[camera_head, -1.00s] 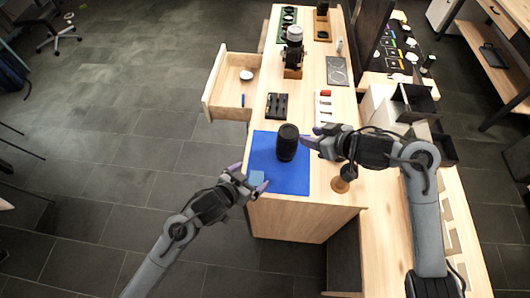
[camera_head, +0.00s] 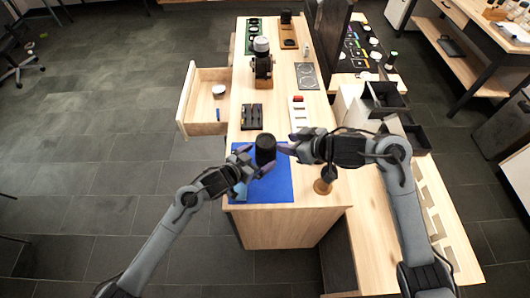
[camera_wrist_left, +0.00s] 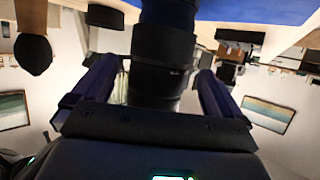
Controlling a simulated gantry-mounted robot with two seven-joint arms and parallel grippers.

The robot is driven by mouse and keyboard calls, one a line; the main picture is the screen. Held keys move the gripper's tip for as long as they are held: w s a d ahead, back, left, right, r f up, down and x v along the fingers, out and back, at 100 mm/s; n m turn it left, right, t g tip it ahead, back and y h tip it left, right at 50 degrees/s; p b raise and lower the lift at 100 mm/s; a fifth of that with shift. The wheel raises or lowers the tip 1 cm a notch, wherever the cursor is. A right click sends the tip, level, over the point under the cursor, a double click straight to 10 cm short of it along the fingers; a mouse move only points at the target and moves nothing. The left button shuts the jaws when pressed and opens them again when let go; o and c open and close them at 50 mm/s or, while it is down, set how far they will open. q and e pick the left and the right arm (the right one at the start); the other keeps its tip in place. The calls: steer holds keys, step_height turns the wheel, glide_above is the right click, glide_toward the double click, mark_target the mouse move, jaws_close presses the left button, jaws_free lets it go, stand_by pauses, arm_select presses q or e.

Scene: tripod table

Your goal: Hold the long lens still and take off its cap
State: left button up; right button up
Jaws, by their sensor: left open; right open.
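The long lens (camera_head: 265,150) is a black cylinder standing upright on the blue mat (camera_head: 275,187). Its cap cannot be made out separately from the dark barrel. My left gripper (camera_head: 255,166) is open at the lens's lower left side. In the left wrist view the lens barrel (camera_wrist_left: 162,65) lies between the two open fingers, with gaps at the sides. My right gripper (camera_head: 284,148) is open just right of the lens, fingers pointing at it; whether it touches cannot be told.
A wooden-based object (camera_head: 323,185) stands right of the mat. Behind are a black tray (camera_head: 252,117), a white strip with a red item (camera_head: 299,112) and a camera (camera_head: 262,65). An open drawer (camera_head: 205,100) juts out left. A pale blue piece (camera_head: 240,190) lies on the mat.

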arm_select(q)
steer(key=shift+x, duration=2.2)
steer(key=shift+c, duration=0.5)
